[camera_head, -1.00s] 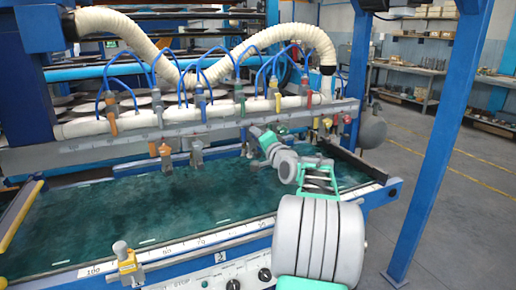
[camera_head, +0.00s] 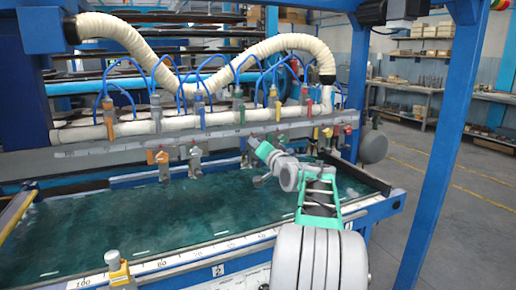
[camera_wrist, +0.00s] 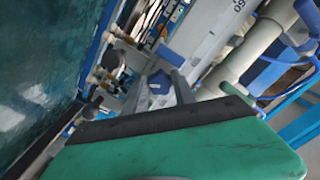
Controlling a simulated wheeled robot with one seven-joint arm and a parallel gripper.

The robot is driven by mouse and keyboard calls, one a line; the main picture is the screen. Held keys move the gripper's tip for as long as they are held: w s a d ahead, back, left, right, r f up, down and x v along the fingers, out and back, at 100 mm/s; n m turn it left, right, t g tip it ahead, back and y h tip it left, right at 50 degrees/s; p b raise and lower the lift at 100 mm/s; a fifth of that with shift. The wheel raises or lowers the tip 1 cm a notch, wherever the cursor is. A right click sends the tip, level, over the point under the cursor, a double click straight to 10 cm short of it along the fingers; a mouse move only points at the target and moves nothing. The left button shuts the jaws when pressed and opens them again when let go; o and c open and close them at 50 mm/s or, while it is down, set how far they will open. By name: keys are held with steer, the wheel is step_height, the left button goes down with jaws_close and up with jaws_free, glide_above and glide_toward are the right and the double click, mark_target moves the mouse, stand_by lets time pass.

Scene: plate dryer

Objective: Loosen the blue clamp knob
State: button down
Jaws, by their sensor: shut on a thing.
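The blue clamp knob (camera_wrist: 159,88) shows in the wrist view as a small blue piece between the grey fingers of my gripper (camera_wrist: 164,86). My gripper is shut on it. In the head view my gripper (camera_head: 253,143) reaches to the grey rail from the front right, at a clamp hanging near the middle. The knob itself is hidden there by the gripper.
The grey rail (camera_head: 90,160) carries several other clamps, including an orange-marked one (camera_head: 162,164) and a grey one (camera_head: 194,160). A green bed (camera_head: 120,220) lies below. A blue post (camera_head: 443,150) stands at the right, with open floor beyond.

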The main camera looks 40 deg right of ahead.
steer(key=c, duration=1)
jaws_free()
steer(key=shift+c, duration=0.2)
steer(key=shift+s, duration=0.15)
steer(key=v, duration=0.7)
steer(key=shift+s, duration=0.3)
steer(key=shift+a, duration=0.15)
